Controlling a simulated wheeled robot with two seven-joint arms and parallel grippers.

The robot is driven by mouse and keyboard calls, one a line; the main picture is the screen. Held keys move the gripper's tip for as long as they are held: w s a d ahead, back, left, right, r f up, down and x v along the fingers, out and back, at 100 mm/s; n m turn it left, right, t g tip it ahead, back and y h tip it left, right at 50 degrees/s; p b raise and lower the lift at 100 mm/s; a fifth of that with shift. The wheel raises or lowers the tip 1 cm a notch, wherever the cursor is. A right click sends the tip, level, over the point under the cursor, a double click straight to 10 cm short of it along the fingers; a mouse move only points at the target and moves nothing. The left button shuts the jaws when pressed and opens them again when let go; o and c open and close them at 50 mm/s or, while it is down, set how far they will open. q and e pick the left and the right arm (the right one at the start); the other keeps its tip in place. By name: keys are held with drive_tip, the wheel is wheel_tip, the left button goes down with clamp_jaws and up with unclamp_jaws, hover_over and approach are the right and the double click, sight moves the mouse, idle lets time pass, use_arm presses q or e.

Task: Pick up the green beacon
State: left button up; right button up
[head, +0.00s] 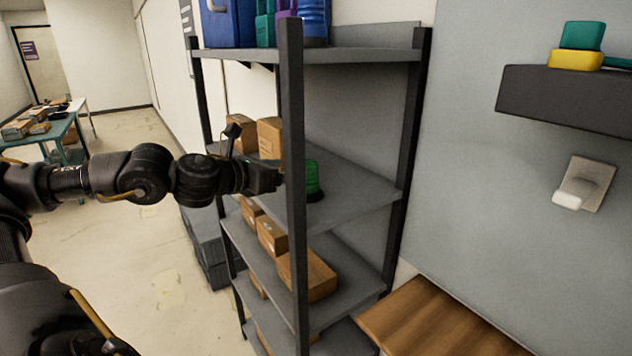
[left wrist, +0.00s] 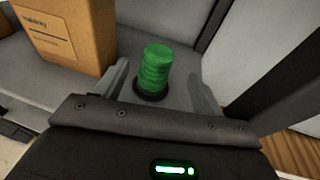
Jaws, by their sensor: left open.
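The green beacon (head: 314,178) stands upright on a middle shelf of the grey rack, partly hidden by the front post in the head view. In the left wrist view the green beacon (left wrist: 155,70) has a ribbed green body on a dark round base. My left gripper (head: 280,180) reaches in at the shelf from the left, and its fingertips are hidden behind the post. In the left wrist view my left gripper (left wrist: 161,82) is open, with one finger on each side of the beacon and gaps showing. My right gripper is not in view.
Cardboard boxes (head: 270,138) stand left of the beacon; one labelled box (left wrist: 72,32) is close to the left finger. The rack's dark front post (head: 293,120) is close to my gripper. More boxes (head: 307,275) lie on the shelf below.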

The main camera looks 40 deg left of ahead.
sight(313, 165)
use_arm(q)
drive_tip(key=p+x, duration=0.1)
drive_tip(key=x, duration=0.1)
drive_tip(key=p+x, duration=0.2)
drive_tip(key=shift+w+a, duration=0.25)
drive_tip(key=shift+w, duration=0.1)
drive_tip(key=shift+d+f+p, duration=0.1)
drive_tip(key=shift+p, duration=0.2)
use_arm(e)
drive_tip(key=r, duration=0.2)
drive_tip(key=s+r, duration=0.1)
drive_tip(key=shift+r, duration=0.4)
use_arm(q)
drive_tip(key=p+x, duration=0.4)
drive_tip(key=x, duration=0.1)
drive_tip(key=shift+w+d, duration=0.1)
drive_tip(key=shift+w, duration=0.05)
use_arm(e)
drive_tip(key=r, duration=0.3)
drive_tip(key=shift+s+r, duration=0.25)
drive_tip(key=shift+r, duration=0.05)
